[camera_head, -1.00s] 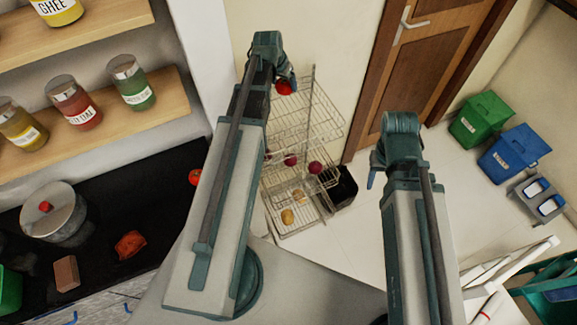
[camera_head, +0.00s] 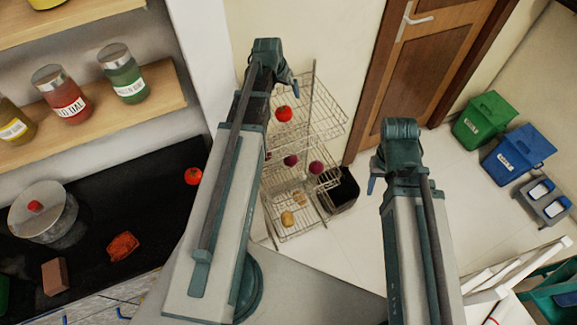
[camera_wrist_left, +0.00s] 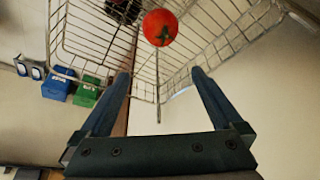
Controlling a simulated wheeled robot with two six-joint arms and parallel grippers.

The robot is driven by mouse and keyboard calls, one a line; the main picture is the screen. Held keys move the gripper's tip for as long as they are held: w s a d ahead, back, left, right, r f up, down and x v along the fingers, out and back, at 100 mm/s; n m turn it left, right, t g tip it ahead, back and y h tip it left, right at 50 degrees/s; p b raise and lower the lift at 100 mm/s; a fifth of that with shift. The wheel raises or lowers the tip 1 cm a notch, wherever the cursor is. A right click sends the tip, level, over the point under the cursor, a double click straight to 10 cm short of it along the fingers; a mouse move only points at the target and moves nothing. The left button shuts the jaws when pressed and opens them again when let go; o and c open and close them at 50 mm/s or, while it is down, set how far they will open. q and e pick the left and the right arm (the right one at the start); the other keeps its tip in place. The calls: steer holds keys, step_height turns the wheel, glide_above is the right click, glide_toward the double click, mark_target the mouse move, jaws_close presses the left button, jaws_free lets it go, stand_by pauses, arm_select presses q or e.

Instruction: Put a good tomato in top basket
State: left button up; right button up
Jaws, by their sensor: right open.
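A round red tomato (camera_head: 284,114) rests in the top basket of the wire rack (camera_head: 325,122). In the left wrist view the tomato (camera_wrist_left: 160,27) lies beyond my fingers inside the wire basket (camera_wrist_left: 215,45), not touching them. My left gripper (camera_head: 290,80) is above and behind the tomato in the head view; in the left wrist view its fingers (camera_wrist_left: 160,76) are spread and empty. My right gripper (camera_head: 372,184) hangs apart from the rack on the right, open. Another red tomato (camera_head: 193,176) sits on the black counter. A shrivelled, darker tomato (camera_head: 122,246) lies nearer on the counter.
Onions (camera_head: 291,160) are in the middle basket and potatoes (camera_head: 287,218) in the bottom one. A black bin (camera_head: 342,192) stands beside the rack. A pot (camera_head: 42,212) and brown block (camera_head: 55,276) are on the counter (camera_head: 95,215). Green (camera_head: 483,119) and blue bins (camera_head: 517,153) stand right.

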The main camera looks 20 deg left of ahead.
arm_select(q)
steer(key=shift+r, duration=0.1)
steer(key=p+v, duration=1.2)
steer(key=v, duration=0.1)
steer(key=shift+s+r+p, duration=0.2)
steer(key=shift+r+p, duration=0.05)
steer(key=shift+p, duration=0.15)
steer(key=s+d+f+m+g+b, duration=0.1)
steer(key=s+d+f+b, duration=0.4)
steer(key=d, duration=0.3)
steer(key=s+d+f+m+g+y+b, duration=0.1)
steer(key=s+d+f+g+b, duration=0.1)
steer(key=s+d+f+b, duration=0.4)
steer(key=s+d+f+m+g+b, duration=0.1)
steer(key=s+d+f+b, duration=0.4)
steer(key=d, duration=0.7)
step_height(320, 180, down, 2)
steer(key=shift+s+f+g+y+b, duration=0.2)
steer(key=shift+s+g+y+b, duration=0.1)
steer(key=shift+s+g+b, duration=0.1)
